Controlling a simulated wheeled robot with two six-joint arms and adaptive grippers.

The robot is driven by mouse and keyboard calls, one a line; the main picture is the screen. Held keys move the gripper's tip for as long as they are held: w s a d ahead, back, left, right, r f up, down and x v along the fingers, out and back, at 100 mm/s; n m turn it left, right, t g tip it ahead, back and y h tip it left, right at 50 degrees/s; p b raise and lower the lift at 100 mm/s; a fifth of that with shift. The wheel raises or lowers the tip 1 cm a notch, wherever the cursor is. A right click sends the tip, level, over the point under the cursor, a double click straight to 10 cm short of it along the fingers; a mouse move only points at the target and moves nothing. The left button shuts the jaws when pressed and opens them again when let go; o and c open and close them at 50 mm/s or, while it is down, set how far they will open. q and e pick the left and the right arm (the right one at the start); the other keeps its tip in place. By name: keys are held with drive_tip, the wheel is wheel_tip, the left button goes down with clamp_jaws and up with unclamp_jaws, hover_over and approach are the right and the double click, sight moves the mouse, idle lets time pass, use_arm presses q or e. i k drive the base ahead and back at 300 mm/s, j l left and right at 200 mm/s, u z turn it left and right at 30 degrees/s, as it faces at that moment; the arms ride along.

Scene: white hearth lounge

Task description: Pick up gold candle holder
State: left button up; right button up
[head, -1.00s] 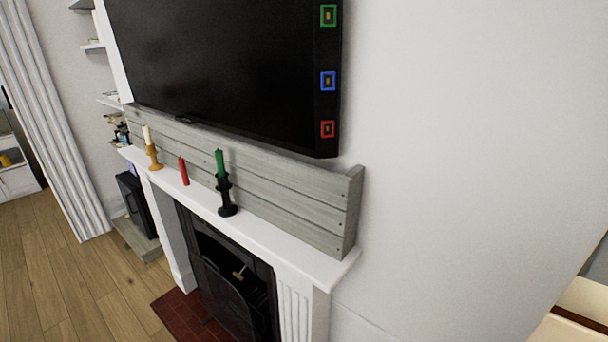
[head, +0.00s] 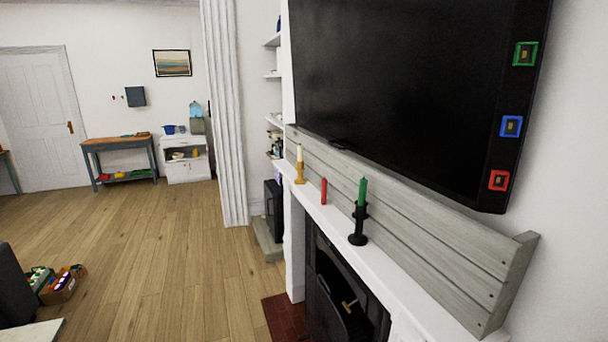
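The gold candle holder (head: 300,175) stands upright on the white mantel shelf (head: 322,212), at its far end. A cream candle (head: 299,154) stands in it. Nearer, a black candle holder (head: 358,226) holds a green candle (head: 362,191). Neither of my grippers shows in the head view.
A large TV (head: 410,85) hangs above grey planks (head: 420,225) behind the shelf. The fireplace (head: 335,290) is below. Open wooden floor (head: 180,250) lies to the left, with a box (head: 62,285) at lower left.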

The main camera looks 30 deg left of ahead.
sight(300, 168)
drive_tip(key=i+j+z, duration=0.1)
drive_tip(key=j, duration=0.4)
drive_tip(key=i+j+z, duration=0.15)
drive_tip(key=j, duration=0.35)
drive_tip(key=i+j+z, duration=0.1)
drive_tip(key=j, duration=0.45)
drive_tip(key=i+j+z, duration=0.1)
drive_tip(key=j, duration=0.45)
drive_tip(key=i+j+z, duration=0.1)
drive_tip(key=j, duration=0.45)
drive_tip(key=i, duration=0.05)
